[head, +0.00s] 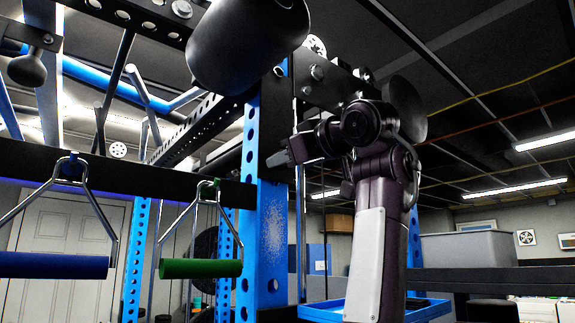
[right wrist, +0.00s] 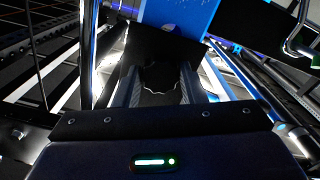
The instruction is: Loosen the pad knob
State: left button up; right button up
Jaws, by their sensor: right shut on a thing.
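The pad knob (right wrist: 160,77) is black with a scalloped edge. In the right wrist view it sits between the two fingers of my right gripper, which is shut on it. In the head view my right gripper (head: 284,154) points left, at the blue upright (head: 265,205) of the rack; the knob itself cannot be made out there. A large black roller pad (head: 248,42) hangs at the top, above and left of the gripper. A second dark round pad (head: 408,106) shows partly behind my right wrist. My left gripper is not in view.
A green handle (head: 201,269) and a blue handle (head: 54,265) hang from the black crossbar (head: 130,177) on the left. A grey bin (head: 468,247) and a blue tray (head: 322,312) are at the lower right. Open room lies right of my arm.

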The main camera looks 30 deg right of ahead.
jog(key=n+p, duration=0.2)
jog(key=n, duration=2)
jog(key=shift+w+f, duration=0.1)
jog(key=shift+f, duration=0.05)
jog(key=shift+f+n+p, duration=0.1)
jog(key=shift+n+p, duration=0.2)
jog(key=shift+n, duration=0.1)
jog(key=o, duration=1)
